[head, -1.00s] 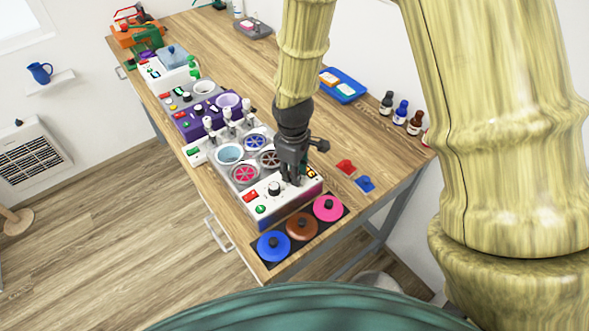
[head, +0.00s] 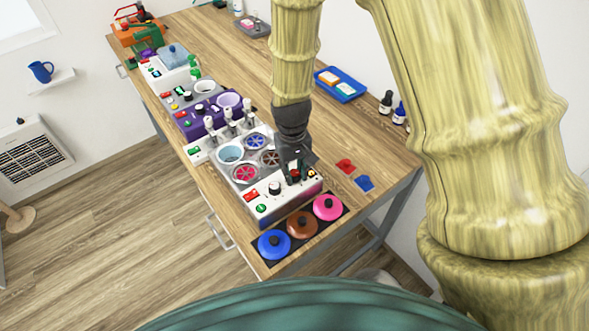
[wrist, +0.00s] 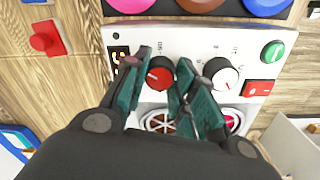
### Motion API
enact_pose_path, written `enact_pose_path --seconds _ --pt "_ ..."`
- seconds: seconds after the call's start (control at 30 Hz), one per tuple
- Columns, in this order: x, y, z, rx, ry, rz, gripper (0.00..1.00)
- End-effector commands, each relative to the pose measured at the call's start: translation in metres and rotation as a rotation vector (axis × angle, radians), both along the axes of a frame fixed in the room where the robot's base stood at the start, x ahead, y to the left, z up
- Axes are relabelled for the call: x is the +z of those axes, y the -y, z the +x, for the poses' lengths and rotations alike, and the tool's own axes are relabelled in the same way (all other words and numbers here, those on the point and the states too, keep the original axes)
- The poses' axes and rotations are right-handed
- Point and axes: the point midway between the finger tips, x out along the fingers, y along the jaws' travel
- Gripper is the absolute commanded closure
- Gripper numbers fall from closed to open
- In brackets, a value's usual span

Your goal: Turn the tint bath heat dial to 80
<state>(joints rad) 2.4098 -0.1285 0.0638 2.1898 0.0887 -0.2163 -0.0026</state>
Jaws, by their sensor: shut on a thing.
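The tint bath (head: 250,205) is a white-fronted unit with several round wells, standing near the table's close end. My gripper (wrist: 156,76) is down at its front panel, with its fingers around a red-topped dial (wrist: 160,73). In the head view my gripper (head: 294,174) covers most of this dial. A second dial, black with a white top (wrist: 221,77), stands beside it, free of the fingers. A dark display (wrist: 119,62) with lit digits is partly hidden by a finger, so I cannot read it. The dial's scale marks are mostly covered too.
A green button (wrist: 272,51) and a red switch (wrist: 258,88) are on the same panel. Blue, brown and pink lids (head: 302,225) lie in front. Red and blue pieces (head: 365,183) lie to the right. White-topped bottles (head: 230,116) stand behind the wells.

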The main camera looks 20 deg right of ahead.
Motion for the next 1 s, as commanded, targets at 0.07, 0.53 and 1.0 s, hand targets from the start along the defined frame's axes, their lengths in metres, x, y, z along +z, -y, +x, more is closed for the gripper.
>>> enact_pose_path --seconds 0.07,0.53,1.0 --pt "0.0005 0.0 0.0005 -0.016 0.001 0.0 0.97" --pt "0.0003 0.0 0.0006 -0.036 0.001 0.0 0.97" --pt "0.0002 0.0 0.0003 -0.035 0.0 0.0 0.5"
